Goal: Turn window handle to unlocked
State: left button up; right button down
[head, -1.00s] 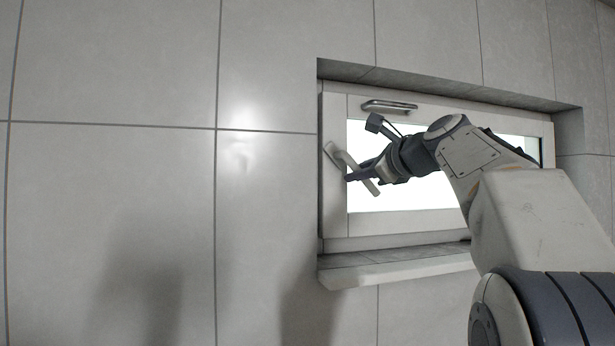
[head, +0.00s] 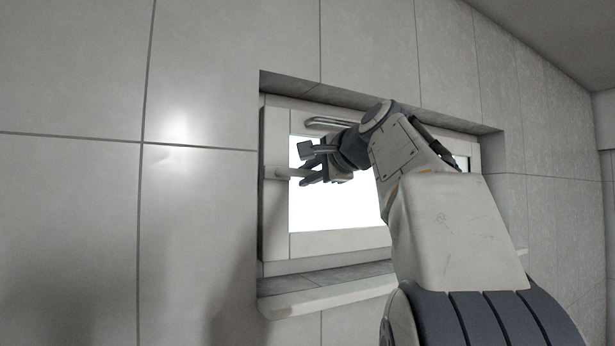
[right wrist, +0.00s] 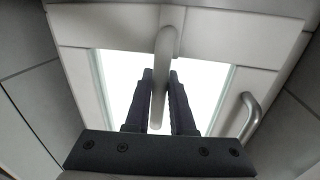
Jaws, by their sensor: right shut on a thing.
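The window handle (head: 279,172) is a pale lever mounted on the left side of the window frame. It lies about horizontal, pointing right from its base. My right gripper (head: 308,173) is at the lever's outer part, with my arm reaching in from the right. In the right wrist view, the dark fingers of my right gripper (right wrist: 160,82) stand on both sides of the handle (right wrist: 166,45) and are shut on it. The lever's far end is partly hidden by the gripper in the head view. My left gripper is not in view.
A silver bar handle (head: 328,123) sits on the window's top frame, close above my gripper; it also shows in the right wrist view (right wrist: 249,117). The window is recessed in a tiled wall (head: 200,80). A sill (head: 330,295) juts out below.

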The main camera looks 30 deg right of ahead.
jog(key=shift+r+n, duration=0.2)
jog(key=shift+n, duration=0.1)
dwell(0.4)
jog(key=c, duration=0.8)
grip_release()
jog(key=shift+o, duration=0.2)
jog(key=shift+s, duration=0.3)
jog(key=b+v, duration=0.2)
jog(key=v, duration=0.8)
jog(key=shift+b, duration=0.35)
jog(key=shift+w+a, duration=0.1)
